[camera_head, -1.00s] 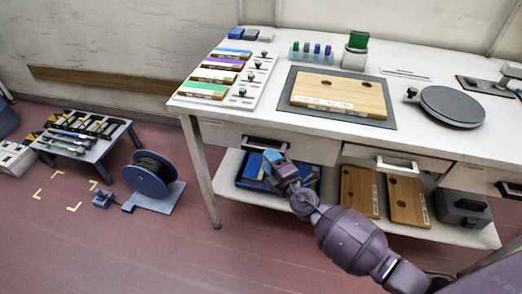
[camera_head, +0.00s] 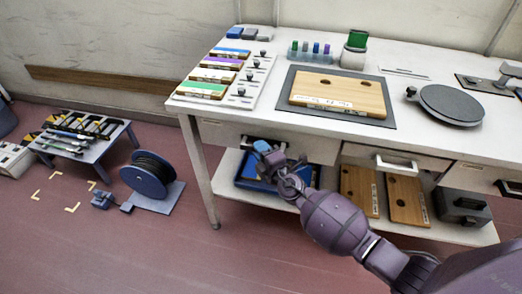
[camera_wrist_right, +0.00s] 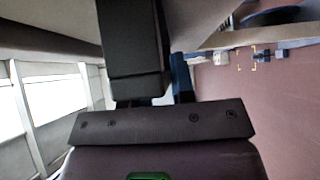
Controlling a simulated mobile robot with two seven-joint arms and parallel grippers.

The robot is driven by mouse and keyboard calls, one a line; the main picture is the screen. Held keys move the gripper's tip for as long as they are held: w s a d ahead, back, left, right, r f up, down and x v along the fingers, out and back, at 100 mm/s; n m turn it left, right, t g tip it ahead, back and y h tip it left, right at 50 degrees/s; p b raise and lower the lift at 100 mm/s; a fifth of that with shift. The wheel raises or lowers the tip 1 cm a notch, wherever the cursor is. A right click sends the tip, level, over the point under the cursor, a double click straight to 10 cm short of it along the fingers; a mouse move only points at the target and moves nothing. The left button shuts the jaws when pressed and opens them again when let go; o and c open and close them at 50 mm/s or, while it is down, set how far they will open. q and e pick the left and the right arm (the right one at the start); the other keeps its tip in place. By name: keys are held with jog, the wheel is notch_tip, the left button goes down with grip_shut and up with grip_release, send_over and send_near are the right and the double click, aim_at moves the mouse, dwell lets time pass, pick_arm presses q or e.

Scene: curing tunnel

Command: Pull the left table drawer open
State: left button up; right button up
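The left table drawer (camera_head: 222,134) sits under the left end of the white worktable, and its front looks flush with the table. Its dark handle (camera_head: 250,139) is partly hidden behind my gripper. My right gripper (camera_head: 263,149), on a purple arm, is at the handle in the head view. In the right wrist view a black block and a narrow dark blue finger stand side by side with a small gap (camera_wrist_right: 168,92). I cannot tell whether the fingers close around the handle. My left gripper is in neither view.
The worktable (camera_head: 250,111) carries a wooden board (camera_head: 340,92), a round dark plate (camera_head: 452,104) and colored blocks. A lower shelf holds a blue tray (camera_head: 247,182), wooden panels (camera_head: 360,188) and a dark box (camera_head: 462,208).

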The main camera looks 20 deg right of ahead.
grip_shut()
pick_arm(q)
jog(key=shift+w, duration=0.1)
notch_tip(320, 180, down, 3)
jog(key=b, duration=0.3)
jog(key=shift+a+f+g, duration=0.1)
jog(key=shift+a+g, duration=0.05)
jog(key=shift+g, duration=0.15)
pick_arm(e)
jog(key=s+a, duration=0.8)
jog(key=s, duration=0.4)
jog(key=s+a, duration=0.8)
jog(key=s, duration=0.3)
jog(key=shift+s, duration=0.35)
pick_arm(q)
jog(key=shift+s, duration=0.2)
